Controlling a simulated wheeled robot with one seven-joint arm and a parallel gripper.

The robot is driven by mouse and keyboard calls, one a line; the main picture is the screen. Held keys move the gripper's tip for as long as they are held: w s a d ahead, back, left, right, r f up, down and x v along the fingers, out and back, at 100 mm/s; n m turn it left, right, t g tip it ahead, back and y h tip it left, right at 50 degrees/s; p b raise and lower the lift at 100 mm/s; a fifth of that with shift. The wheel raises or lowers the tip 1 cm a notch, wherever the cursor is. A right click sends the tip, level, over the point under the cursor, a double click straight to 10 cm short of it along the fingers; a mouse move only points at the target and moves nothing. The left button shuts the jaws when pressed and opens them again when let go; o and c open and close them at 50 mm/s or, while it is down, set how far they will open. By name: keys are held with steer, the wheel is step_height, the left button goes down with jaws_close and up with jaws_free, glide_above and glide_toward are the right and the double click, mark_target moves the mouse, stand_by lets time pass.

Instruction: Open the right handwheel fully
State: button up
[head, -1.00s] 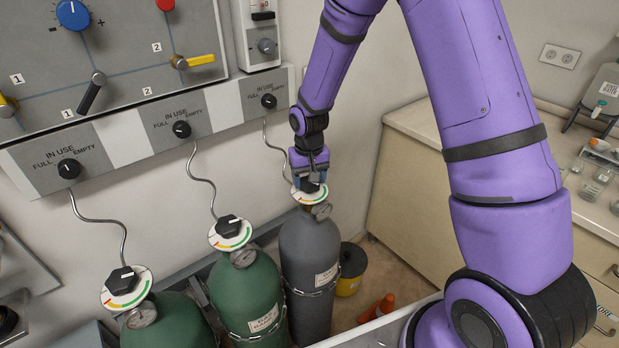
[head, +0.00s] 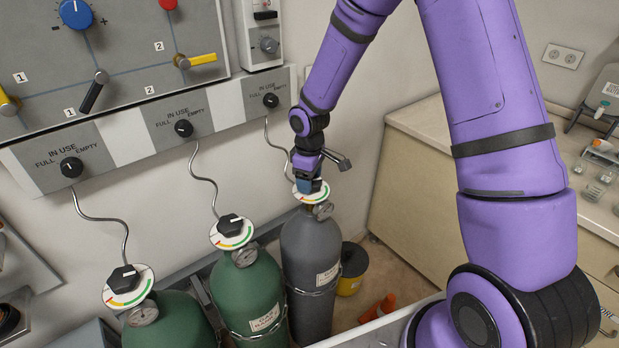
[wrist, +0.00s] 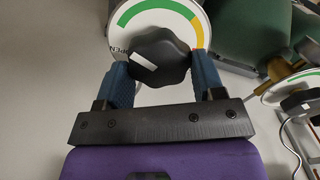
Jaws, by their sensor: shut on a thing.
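The right handwheel is a black lobed knob (wrist: 162,58) over a white dial (wrist: 118,22) on top of the grey gas cylinder (head: 308,262). In the wrist view the dial shows a green arc, a yellow part and the word OPEN at its left. In the head view the gripper mostly hides this knob.
Two green cylinders (head: 247,300) with black knobs (head: 230,224) and dials stand to the left. A control panel (head: 120,50) is on the wall behind. A yellow bucket (head: 350,285) and an orange cone (head: 380,308) are on the floor at right, near a counter (head: 420,190).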

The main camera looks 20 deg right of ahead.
steer(key=shift+n, duration=0.6)
steer(key=o, duration=0.9)
step_height(320, 180, up, 11)
steer(key=shift+f, duration=0.15)
stand_by(0.4)
